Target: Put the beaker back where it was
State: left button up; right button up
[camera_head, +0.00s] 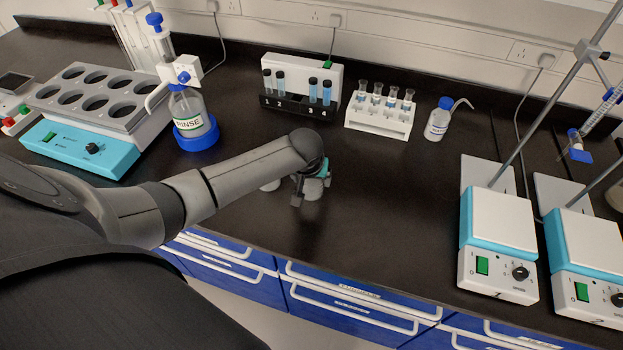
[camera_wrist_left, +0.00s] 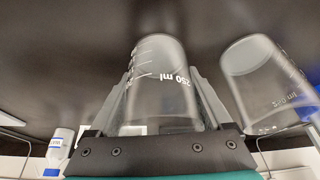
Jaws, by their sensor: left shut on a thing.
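My left gripper (camera_head: 312,182) is over the dark bench near its front edge and is shut on a clear glass beaker (camera_head: 313,193). In the head view this second beaker (camera_head: 270,185) is mostly hidden behind my left arm. My right gripper is not in view.
Two hotplates (camera_head: 500,220) (camera_head: 590,250) with stands are at the right. Behind are a black vial rack (camera_head: 298,103), a white tube rack (camera_head: 380,117) and a wash bottle (camera_head: 439,120). A rinse bottle (camera_head: 190,112) and a bath (camera_head: 90,135) stand left. The bench between gripper and hotplates is clear.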

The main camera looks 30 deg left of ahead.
pick_arm(q)
jog(key=shift+f, duration=0.1)
jog(key=o, duration=1.4)
jog(key=p+v, duration=0.3)
jog(key=v, duration=0.9)
